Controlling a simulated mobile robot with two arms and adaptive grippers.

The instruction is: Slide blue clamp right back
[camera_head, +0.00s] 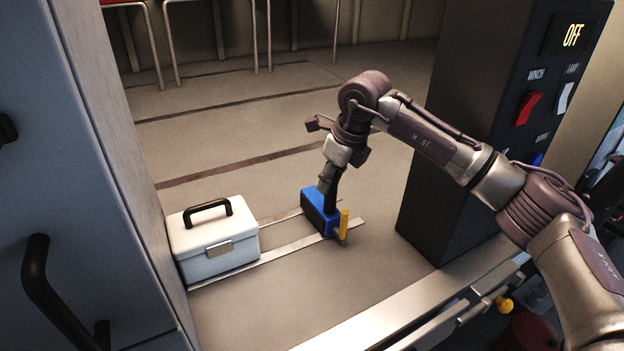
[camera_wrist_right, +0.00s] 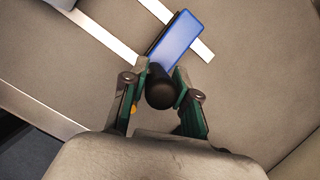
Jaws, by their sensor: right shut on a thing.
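In the right wrist view the blue body (camera_wrist_right: 178,40) lies just beyond the fingers, and the black round handle end (camera_wrist_right: 160,90) sits between the fingertips (camera_wrist_right: 162,88). My left gripper is not in view.
The white case (camera_head: 214,246) with a black handle sits at the left end of the rails (camera_head: 290,250). A dark control column (camera_head: 470,110) with switches stands to the right. A grey cabinet (camera_head: 110,150) fills the left side.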

